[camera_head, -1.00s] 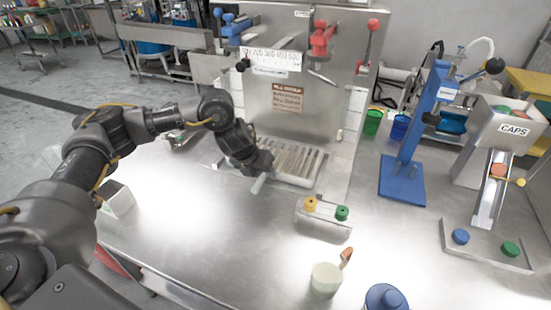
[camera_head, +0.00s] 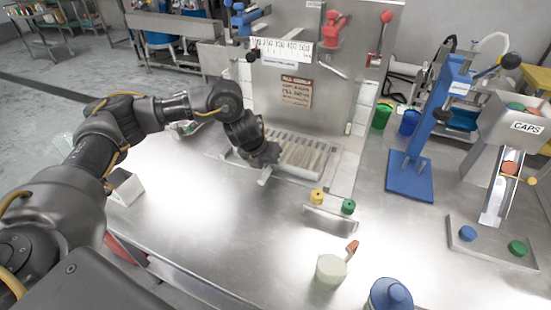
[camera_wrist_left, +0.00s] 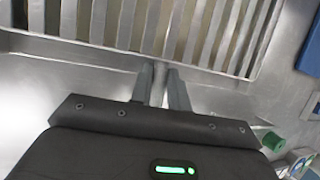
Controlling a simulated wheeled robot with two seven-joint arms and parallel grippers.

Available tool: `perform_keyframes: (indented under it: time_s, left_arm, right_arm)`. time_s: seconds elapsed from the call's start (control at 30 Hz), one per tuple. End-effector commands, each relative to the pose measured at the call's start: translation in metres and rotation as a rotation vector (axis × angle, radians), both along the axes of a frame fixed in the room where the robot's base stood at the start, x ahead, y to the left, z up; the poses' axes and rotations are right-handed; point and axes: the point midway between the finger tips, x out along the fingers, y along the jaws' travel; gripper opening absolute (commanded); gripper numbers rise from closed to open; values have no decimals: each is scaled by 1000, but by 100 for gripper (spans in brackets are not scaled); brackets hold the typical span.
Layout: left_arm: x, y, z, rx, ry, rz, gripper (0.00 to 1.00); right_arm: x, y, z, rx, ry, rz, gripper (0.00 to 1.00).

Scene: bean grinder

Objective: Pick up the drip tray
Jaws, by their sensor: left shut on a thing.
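The drip tray (camera_head: 333,159) is a shallow metal tray with a slatted grate, at the foot of the steel machine in the head view. Its slats (camera_wrist_left: 190,30) fill the top of the left wrist view. My left gripper (camera_head: 271,160) is at the tray's near left side in the head view. In the left wrist view its two fingers (camera_wrist_left: 160,88) are closed on a small light grey handle-like part at the tray's near edge. I cannot tell whether the tray is raised. My right gripper is not in view.
The steel machine (camera_head: 290,60) stands behind the tray. A small holder with yellow (camera_head: 317,196) and green (camera_head: 348,206) caps sits in front. A blue press (camera_head: 411,175) and the CAPS dispenser (camera_head: 505,130) stand right.

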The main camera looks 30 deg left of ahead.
Motion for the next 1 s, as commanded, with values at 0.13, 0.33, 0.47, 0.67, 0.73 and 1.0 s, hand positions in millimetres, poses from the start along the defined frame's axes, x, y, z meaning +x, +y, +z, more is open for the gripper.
perform_keyframes:
  time_s: [0.13,0.33,0.47,0.67,0.73,1.0]
  left_arm:
    - [1,-1,9,-3,-5,-1,0]
    - [-1,-3,36,-3,-7,-4,0]
    - [-21,-13,66,-1,-12,-8,0]
    - [-60,-31,102,2,-10,-10,0]
    - [-74,-38,108,2,-10,-10,0]
    - [-113,-57,125,0,-6,-6,0]
  right_arm:
    - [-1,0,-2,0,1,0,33]
    - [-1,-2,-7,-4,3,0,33]
    - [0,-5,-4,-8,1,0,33]
    - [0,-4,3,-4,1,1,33]
    - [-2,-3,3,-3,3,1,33]
    - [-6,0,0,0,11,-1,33]
